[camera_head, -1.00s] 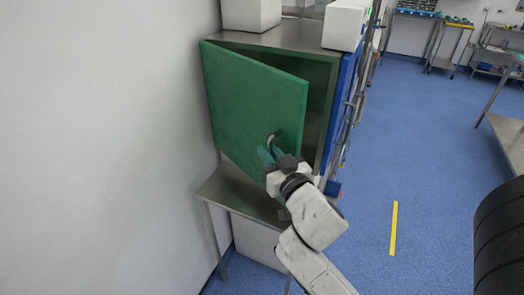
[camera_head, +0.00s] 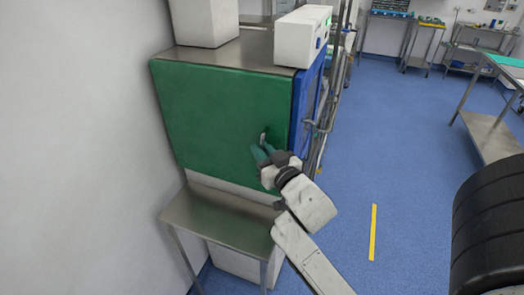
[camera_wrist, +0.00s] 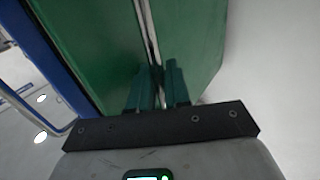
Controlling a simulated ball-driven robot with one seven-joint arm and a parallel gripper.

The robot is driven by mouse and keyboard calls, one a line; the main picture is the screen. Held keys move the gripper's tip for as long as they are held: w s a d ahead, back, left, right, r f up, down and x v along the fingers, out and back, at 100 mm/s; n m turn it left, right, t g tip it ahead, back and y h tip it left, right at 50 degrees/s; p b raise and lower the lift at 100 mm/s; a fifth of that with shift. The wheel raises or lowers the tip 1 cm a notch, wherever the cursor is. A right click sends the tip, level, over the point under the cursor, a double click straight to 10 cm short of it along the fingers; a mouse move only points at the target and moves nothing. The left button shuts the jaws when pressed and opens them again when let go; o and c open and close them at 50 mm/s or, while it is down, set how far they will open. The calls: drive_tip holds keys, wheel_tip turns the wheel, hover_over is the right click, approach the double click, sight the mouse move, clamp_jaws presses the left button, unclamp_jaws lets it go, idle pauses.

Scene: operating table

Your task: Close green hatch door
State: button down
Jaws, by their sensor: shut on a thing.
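The green hatch door (camera_head: 205,110) covers the front of the steel cabinet in the head view and looks flush with its frame, with no dark gap showing. Its small metal handle (camera_head: 264,136) is near the right edge. My gripper (camera_head: 262,150) is at the handle and shut on it. In the wrist view the green door (camera_wrist: 85,35) fills the upper part, and the metal handle (camera_wrist: 147,28) runs down between the fingers of my gripper (camera_wrist: 157,78). The fingers partly hide the handle's lower end.
A steel table (camera_head: 225,217) stands below the cabinet. White boxes (camera_head: 204,22) sit on the cabinet's top. A white wall (camera_head: 75,150) is close on the left. Blue floor (camera_head: 420,150) to the right is open, with a steel table (camera_head: 490,138) at the far right.

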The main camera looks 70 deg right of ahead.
drive_tip(key=shift+s+d+f, duration=0.1)
drive_tip(key=shift+d, duration=0.1)
drive_tip(key=c, duration=1.3)
unclamp_jaws()
drive_tip(key=shift+d, duration=0.1)
drive_tip(key=shift+s+a+f+b, duration=0.2)
drive_tip(key=shift+s+b, duration=0.15)
drive_tip(key=shift+s, duration=0.15)
drive_tip(key=b+v, duration=0.3)
drive_tip(key=v, duration=0.7)
drive_tip(key=shift+w+a+r, duration=0.25)
